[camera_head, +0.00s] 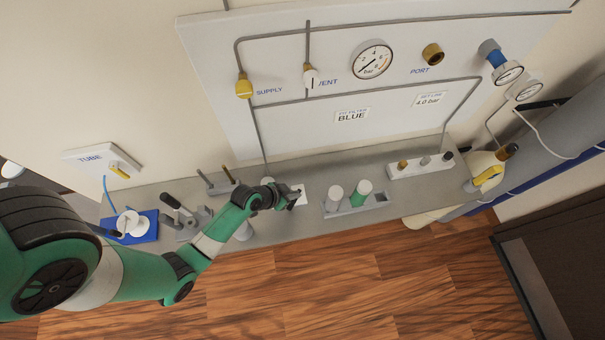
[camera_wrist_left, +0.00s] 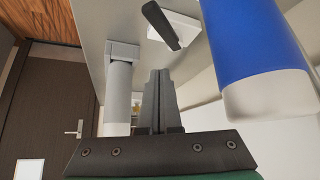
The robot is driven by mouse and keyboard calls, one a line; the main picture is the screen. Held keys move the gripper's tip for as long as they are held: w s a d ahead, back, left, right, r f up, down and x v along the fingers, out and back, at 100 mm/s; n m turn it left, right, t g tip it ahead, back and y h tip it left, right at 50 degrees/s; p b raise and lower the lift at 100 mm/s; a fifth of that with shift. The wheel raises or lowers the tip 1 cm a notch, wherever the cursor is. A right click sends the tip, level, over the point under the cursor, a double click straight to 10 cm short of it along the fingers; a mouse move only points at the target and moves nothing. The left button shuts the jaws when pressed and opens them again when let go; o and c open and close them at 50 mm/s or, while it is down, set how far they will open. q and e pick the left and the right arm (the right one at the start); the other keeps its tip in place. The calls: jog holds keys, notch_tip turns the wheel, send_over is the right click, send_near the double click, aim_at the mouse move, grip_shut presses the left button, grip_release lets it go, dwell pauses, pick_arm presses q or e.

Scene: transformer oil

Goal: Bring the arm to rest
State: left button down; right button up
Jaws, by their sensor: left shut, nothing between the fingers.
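My left arm comes in from the left in the head view, green with dark joints. It reaches over the grey bench. My left gripper (camera_head: 297,196) is above the bench near a small white plate (camera_head: 301,194). In the left wrist view my gripper's dark fingers (camera_wrist_left: 160,88) are together with nothing between them. A blue cylinder with a white end (camera_wrist_left: 255,55) is close on the right of the fingers, apart from them. A grey cylinder (camera_wrist_left: 118,95) is left of them. A black lever on a white plate (camera_wrist_left: 162,26) lies beyond. My right gripper is not in view.
The grey bench (camera_head: 400,205) runs along a panel (camera_head: 320,130) with pipes and gauges. A tray (camera_head: 375,203) holds a white and a green cylinder. A blue mat (camera_head: 148,229) with a white spool is at left. A yellow-white jug (camera_head: 487,172) stands right. The wooden floor is clear.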

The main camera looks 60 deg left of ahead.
pick_arm(q)
jog(key=shift+s+a+r, duration=0.2)
jog(key=shift+a+r, duration=0.1)
jog(key=shift+r, duration=0.15)
jog(key=shift+s+a+r, duration=0.2)
jog(key=shift+a+r, duration=0.05)
jog(key=shift+r, duration=0.2)
